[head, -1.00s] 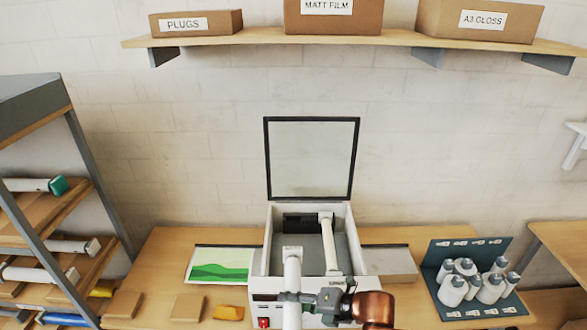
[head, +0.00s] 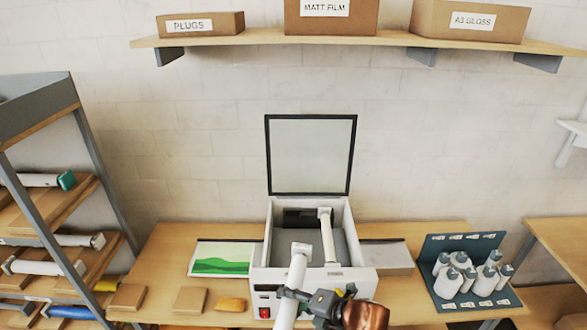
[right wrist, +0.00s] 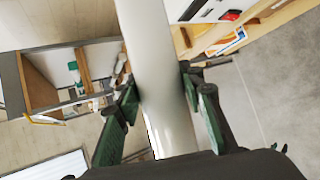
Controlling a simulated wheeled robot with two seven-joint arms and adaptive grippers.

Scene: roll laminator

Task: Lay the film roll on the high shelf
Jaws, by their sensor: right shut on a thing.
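A long white film roll (head: 290,284) is in my right gripper (head: 305,297), in front of the open laminator. In the head view it stands steeply with its top end leaning right. In the right wrist view the white roll (right wrist: 157,75) passes between the green-padded fingers (right wrist: 160,105), which press on it from both sides. A high shelf (head: 265,36) runs along the wall at the top of the head view, well above the roll. My left gripper is out of view.
The shelf holds boxes marked PLUGS (head: 201,24), MATT FILM (head: 331,16) and A3 GLOSS (head: 470,20), with bare gaps between. The laminator (head: 345,275) has its lid (head: 310,155) raised and another white roll inside. Bottles (head: 453,280) stand right. A rack (head: 60,190) of rolls stands left.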

